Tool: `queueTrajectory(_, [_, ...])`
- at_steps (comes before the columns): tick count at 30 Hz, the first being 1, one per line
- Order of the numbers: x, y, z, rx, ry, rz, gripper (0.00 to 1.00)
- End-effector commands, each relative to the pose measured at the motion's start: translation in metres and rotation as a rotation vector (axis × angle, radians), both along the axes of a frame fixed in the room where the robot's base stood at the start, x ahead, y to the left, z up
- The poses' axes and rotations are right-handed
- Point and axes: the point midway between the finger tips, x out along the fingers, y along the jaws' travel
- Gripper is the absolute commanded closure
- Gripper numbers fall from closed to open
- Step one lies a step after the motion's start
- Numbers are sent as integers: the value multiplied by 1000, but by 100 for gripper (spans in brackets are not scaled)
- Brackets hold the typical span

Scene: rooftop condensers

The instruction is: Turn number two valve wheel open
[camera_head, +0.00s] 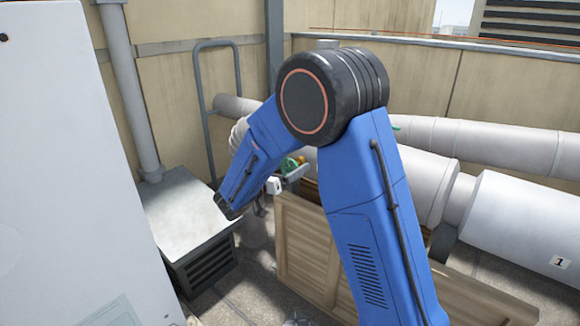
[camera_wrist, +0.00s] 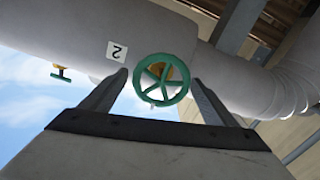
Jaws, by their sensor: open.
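A green spoked valve wheel (camera_wrist: 161,80) with a yellow-orange hub shows in the wrist view, in front of a grey pipe (camera_wrist: 60,22). A white label with a 2 (camera_wrist: 117,50), seen upside down, is on the pipe beside it. My gripper (camera_wrist: 159,82) is open, with one finger on each side of the wheel in the picture. I cannot tell whether the fingers touch it. In the head view a bit of green wheel (camera_head: 290,164) shows behind my blue arm, and my gripper is mostly hidden there.
A second, smaller green handle (camera_wrist: 61,73) shows at the left of the wrist view. In the head view, a pipe labelled 1 (camera_head: 561,262) lies at right. A wooden crate (camera_head: 305,245) stands below my arm. A grey vented box (camera_head: 185,225) and white cabinet (camera_head: 60,150) are at left.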

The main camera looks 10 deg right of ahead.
Motion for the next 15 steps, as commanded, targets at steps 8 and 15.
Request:
queueTrajectory(8, [0, 0, 0, 0, 0, 0, 28])
queueTrajectory(15, [0, 0, 0, -1, 1, 0, 60])
